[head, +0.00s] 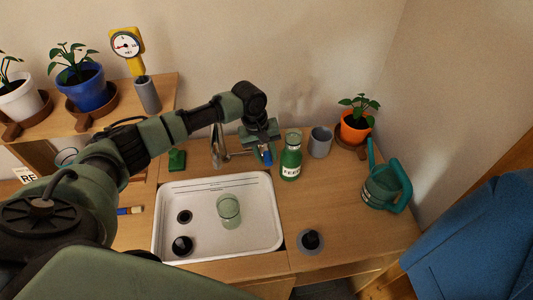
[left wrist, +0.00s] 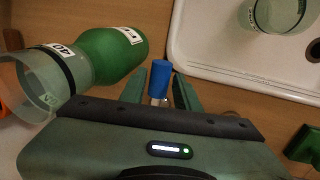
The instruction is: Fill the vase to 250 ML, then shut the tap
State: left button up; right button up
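The clear glass vase (head: 228,211) stands upright in the white sink (head: 268,240); its upper part also shows in the left wrist view (left wrist: 278,14). Its marks and water level are too small to read. The metal tap (head: 216,150) rises behind the sink, with a blue handle (head: 267,156) to its right. I cannot make out a water stream. My left gripper (head: 264,146) is at the blue handle. My right gripper is out of view.
A green FEED bottle (head: 291,163) with a clear top stands close right of my left gripper. Beyond it are a grey cup (head: 320,143), an orange potted plant (head: 355,128) and a green watering can (head: 383,190). A green block (head: 177,160) stands behind the sink.

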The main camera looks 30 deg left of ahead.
pick_arm(q)
grip_shut()
jog(key=shift+r, duration=0.1)
dwell(1.2)
